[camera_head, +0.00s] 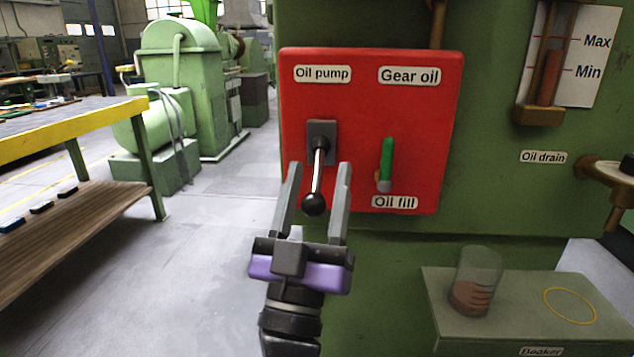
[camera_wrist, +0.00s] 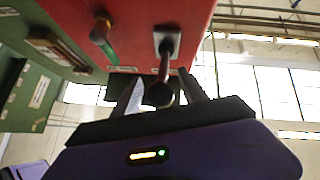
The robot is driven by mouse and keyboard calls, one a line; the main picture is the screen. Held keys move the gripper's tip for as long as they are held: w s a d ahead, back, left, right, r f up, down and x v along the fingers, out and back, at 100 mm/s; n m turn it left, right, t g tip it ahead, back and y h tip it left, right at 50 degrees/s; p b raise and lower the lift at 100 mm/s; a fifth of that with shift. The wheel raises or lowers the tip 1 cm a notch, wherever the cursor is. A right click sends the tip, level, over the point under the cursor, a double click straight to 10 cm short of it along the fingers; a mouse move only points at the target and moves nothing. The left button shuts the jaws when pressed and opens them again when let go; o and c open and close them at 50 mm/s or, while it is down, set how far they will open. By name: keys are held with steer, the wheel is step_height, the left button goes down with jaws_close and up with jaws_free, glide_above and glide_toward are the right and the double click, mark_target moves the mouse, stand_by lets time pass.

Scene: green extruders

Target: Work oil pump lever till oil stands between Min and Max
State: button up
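The oil pump lever (camera_head: 318,170) is a metal rod with a black ball knob, hanging down from a grey plate under the "Oil pump" label on a red panel (camera_head: 345,92). My gripper (camera_head: 318,169) is open, with one finger on each side of the lever and gaps to the knob. In the wrist view the knob (camera_wrist: 160,95) also lies between the fingers (camera_wrist: 158,85). The sight gauge (camera_head: 552,68) is at the upper right; its reddish oil appears to reach above the Min line and below the Max line, though its top edge is small.
A green oil fill handle (camera_head: 387,158) stands right of the lever. A beaker (camera_head: 477,281) with reddish liquid is on a green stand (camera_head: 448,312) at the lower right, below an oil drain valve (camera_head: 607,172). A workbench (camera_head: 75,138) is at the left, with open floor between.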

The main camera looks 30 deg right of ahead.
mark_target(311, 216)
steer(key=shift+v, duration=3.9)
step_height(311, 216, down, 23)
steer(key=s+d+n+y, duration=0.2)
steer(key=n+y, duration=0.7)
steer(key=y, duration=0.4)
steer(key=s+a+f+g+y, duration=0.1)
steer(key=s+f+g+y, duration=0.15)
steer(key=s+f, duration=0.45)
steer(key=s+a+f+g+y, duration=0.1)
steer(key=s+f+g+y, duration=0.15)
steer(key=s, duration=0.85)
steer(key=s+d+r+m+t, duration=0.1)
steer(key=s+d+r+m, duration=0.15)
steer(key=s+r, duration=0.4)
step_height(311, 216, up, 33)
steer(key=s+p, duration=0.1)
steer(key=p, duration=3.4)
steer(key=shift+s+d, duration=0.25)
steer(key=shift+s, duration=0.15)
